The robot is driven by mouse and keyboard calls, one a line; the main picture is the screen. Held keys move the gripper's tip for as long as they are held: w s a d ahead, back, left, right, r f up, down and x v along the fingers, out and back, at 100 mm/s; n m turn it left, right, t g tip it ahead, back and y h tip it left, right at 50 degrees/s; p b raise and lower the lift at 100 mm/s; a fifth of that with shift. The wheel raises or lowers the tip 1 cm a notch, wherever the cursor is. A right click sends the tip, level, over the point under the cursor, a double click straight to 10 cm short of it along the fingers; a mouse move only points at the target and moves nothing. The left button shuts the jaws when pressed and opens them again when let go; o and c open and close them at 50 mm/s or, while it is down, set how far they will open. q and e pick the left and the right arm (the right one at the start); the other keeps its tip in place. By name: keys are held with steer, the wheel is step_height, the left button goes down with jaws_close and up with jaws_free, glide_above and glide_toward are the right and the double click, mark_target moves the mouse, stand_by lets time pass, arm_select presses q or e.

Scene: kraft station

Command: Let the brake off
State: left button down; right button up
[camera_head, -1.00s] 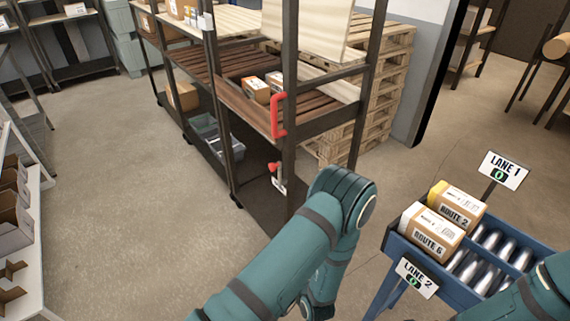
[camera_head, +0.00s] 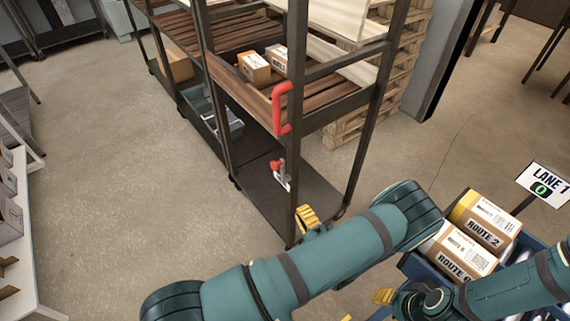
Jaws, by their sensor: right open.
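The brake appears to be a small metal clamp with a red-tipped lever (camera_head: 279,171), low at the near end of the dark rack cart (camera_head: 292,130). Its red tip stands up to the left. My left arm crosses in front of the cart's lower corner. Of my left gripper (camera_head: 306,217), only a yellow finger part shows, below and right of the brake and apart from it in the picture; the rest is hidden behind my arm. My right gripper (camera_head: 365,307) is open and empty at the bottom, its yellow fingertips apart, left of the lane rack.
A red pull handle (camera_head: 282,109) is on the cart above the brake. Cartons (camera_head: 254,68) sit on its wooden shelf. Pallets (camera_head: 352,120) stand behind. The blue lane rack (camera_head: 415,268) holds a Route 2 carton (camera_head: 484,222) and a Route 6 carton (camera_head: 458,252). Floor to the left is clear.

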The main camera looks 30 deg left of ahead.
arm_select(q)
steer(key=shift+w+r, duration=0.25)
steer(key=shift+s, duration=0.1)
glide_toward(281, 173)
steer(key=a+r, duration=0.2)
steer(key=w+a+r, duration=0.1)
steer(key=a, duration=0.1)
steer(key=a+r, duration=0.2)
steer(key=shift+w+a+r+b, duration=0.15)
steer(key=shift+w+r+b, duration=0.15)
steer(key=shift+b, duration=0.1)
steer(key=shift+a+r, duration=0.1)
